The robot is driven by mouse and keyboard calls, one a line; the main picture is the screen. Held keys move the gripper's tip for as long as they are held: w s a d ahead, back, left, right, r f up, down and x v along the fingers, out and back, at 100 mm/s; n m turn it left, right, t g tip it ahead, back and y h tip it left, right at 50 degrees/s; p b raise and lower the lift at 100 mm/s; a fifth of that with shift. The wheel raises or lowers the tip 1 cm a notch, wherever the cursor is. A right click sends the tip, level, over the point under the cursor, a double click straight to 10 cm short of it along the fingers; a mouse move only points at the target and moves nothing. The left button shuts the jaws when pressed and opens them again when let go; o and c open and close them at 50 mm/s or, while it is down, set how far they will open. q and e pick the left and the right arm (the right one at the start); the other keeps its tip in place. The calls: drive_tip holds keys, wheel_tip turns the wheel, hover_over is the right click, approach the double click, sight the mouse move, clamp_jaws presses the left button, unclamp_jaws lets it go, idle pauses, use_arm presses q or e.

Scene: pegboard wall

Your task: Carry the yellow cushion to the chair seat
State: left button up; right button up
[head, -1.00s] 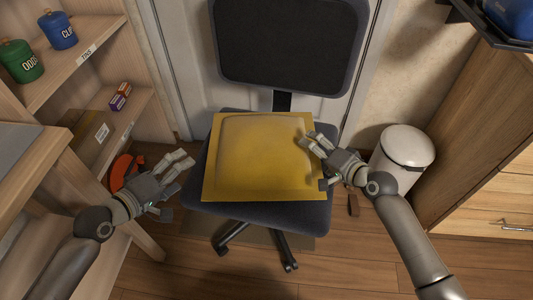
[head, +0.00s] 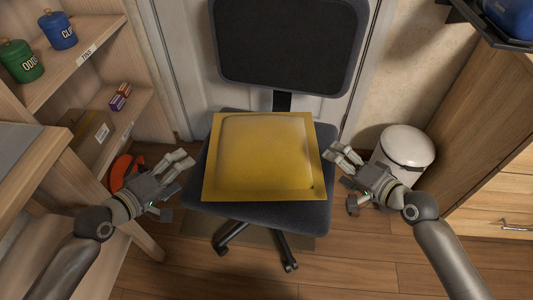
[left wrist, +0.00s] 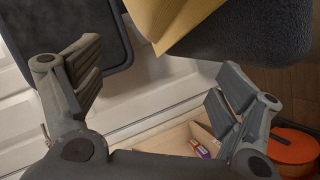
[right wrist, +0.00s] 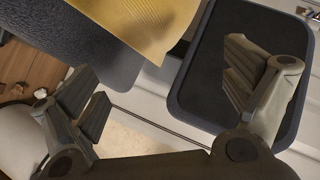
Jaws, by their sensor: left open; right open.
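The yellow cushion (head: 265,155) lies flat on the dark chair seat (head: 275,212), with seat fabric showing at its edges. The cushion's edge also shows in the left wrist view (left wrist: 170,18) and the right wrist view (right wrist: 140,22). The chair backrest (head: 285,45) stands behind it. My left gripper (head: 176,172) is open and empty, left of the seat and apart from the cushion. My right gripper (head: 350,172) is open and empty, just right of the seat and apart from the cushion.
Wooden shelves with tins (head: 57,30) and a cardboard box (head: 88,135) stand at the left. An orange-red round item (head: 122,170) sits near my left gripper. A white bin (head: 403,155) and a wooden cabinet (head: 480,140) stand at the right. The floor in front is clear.

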drive_tip(key=shift+v, duration=1.35)
